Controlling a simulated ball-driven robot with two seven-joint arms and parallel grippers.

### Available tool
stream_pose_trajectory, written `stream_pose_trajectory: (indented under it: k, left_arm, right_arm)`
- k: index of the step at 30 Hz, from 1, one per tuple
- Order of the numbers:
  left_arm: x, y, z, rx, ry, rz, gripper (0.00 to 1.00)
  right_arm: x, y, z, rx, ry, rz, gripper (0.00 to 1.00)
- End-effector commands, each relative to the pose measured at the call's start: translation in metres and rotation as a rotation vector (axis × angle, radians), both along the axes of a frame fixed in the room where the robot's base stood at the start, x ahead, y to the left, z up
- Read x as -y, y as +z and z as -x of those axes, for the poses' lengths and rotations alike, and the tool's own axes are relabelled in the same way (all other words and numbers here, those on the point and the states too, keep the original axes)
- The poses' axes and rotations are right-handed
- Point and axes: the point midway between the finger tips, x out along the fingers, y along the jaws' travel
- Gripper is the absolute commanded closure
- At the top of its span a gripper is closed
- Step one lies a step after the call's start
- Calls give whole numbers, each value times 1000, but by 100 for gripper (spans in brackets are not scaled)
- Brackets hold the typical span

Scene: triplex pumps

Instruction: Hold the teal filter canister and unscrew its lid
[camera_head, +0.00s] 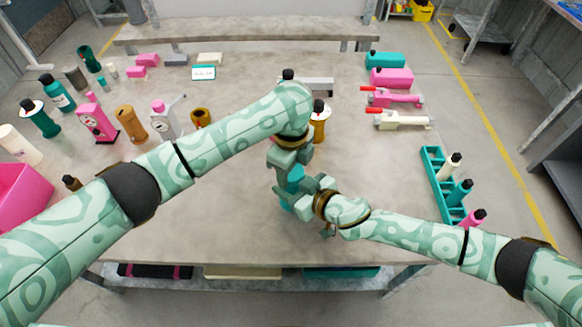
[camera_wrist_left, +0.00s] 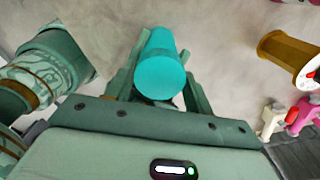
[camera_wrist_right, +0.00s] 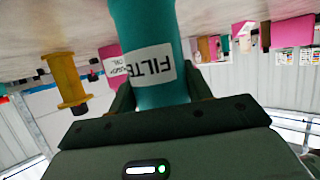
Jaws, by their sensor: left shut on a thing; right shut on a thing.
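The teal filter canister (camera_head: 294,177) stands near the front middle of the table, partly hidden by both grippers. My left gripper (camera_head: 290,158) comes down from above and is shut on its top end. In the left wrist view the canister's round, plain teal end (camera_wrist_left: 160,80) sits between the fingers; the seam of the lid cannot be made out. My right gripper (camera_head: 307,190) comes in from the right and is shut on the canister's body. The right wrist view shows the body (camera_wrist_right: 148,28) with a white FILTER label (camera_wrist_right: 145,68) between the fingers.
A teal rack (camera_head: 436,190) with several bottles stands at the right edge. Pink and cream pumps (camera_head: 393,97) lie at the back right. The front table around the canister is mostly clear.

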Motion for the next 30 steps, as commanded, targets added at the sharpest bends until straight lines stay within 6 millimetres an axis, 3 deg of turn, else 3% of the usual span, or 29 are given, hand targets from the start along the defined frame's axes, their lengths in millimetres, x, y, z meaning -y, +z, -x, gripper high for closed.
stream_pose_trajectory:
  k: [30]
  left_arm:
    - [0, 22, 0, 0, -1, 0, 75]
  right_arm:
    - [0, 0, 0, -1, 0, 1, 100]
